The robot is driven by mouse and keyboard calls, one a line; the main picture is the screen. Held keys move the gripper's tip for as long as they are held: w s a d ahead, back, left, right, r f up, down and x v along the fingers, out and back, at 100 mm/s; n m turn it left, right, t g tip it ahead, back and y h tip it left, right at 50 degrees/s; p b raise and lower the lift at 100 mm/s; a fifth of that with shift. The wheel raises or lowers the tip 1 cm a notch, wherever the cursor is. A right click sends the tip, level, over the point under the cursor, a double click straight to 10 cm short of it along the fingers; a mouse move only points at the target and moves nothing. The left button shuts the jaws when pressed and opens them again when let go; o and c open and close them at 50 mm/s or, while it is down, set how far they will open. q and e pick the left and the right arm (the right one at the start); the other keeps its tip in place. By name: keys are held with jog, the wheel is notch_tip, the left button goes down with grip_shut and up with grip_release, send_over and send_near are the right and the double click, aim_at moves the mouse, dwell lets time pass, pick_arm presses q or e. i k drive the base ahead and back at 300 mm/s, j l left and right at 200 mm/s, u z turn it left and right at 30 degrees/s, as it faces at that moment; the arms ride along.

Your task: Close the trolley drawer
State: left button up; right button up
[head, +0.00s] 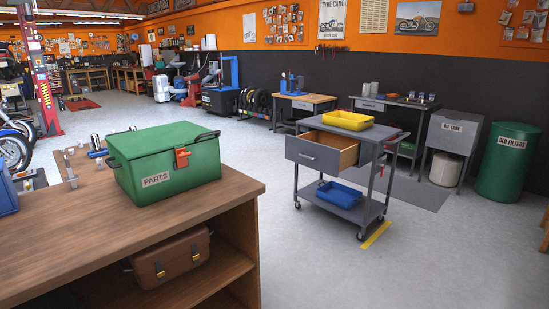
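The trolley (372,153) is a grey wheeled cart standing on the floor right of the middle in the head view. Its drawer (314,156) is pulled out towards the left, and its light wooden inside shows. The drawer front is grey with a small handle. A yellow tray (348,120) sits on the trolley's top, and a blue tray (339,194) lies on its lower shelf. Neither of my grippers shows in the head view.
A wooden bench (120,229) fills the near left, with a green PARTS box (167,164) on top and a brown case (171,256) on its shelf. Open floor lies between bench and trolley. Workbenches and a green bin (508,163) stand behind the trolley.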

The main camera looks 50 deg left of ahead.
aim_at(331, 153)
jog(key=u, duration=1.45)
jog(key=i+j, duration=0.1)
jog(key=i, duration=0.25)
jog(key=i+z, duration=0.35)
jog(key=i, duration=0.15)
jog(key=i+z, duration=0.3)
jog(key=i, duration=0.15)
jog(key=i+j+z, duration=0.35)
jog(key=i+u, duration=0.15)
jog(key=i, duration=0.4)
jog(key=i+l+u, duration=0.15)
jog(key=i, duration=0.45)
jog(key=i+l+u, duration=0.2)
jog(key=i, duration=0.35)
